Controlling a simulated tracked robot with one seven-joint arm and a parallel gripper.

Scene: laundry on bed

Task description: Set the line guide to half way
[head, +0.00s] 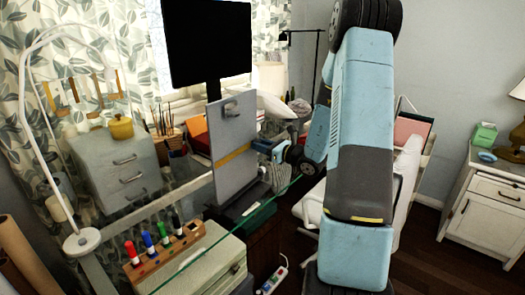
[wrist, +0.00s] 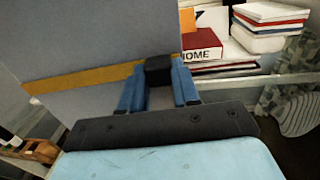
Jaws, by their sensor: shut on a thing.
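A grey upright board (head: 228,125) stands on the glass desk below the black monitor. The line guide, a yellow bar (head: 232,156), lies across the board near mid-height. In the wrist view the bar (wrist: 85,77) runs to a black block (wrist: 158,70) at the board's right edge. My gripper (head: 261,147) is at that right end. In the wrist view its blue fingers (wrist: 158,80) stand on either side of the black block, shut on it. The block itself is hard to make out in the head view.
A black monitor (head: 207,45) stands above the board. A wooden marker rack (head: 165,252) is at front left, near a white lamp (head: 82,241). Books (wrist: 203,45) are beyond the board's right edge. A white chair (head: 312,205) is partly behind my arm.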

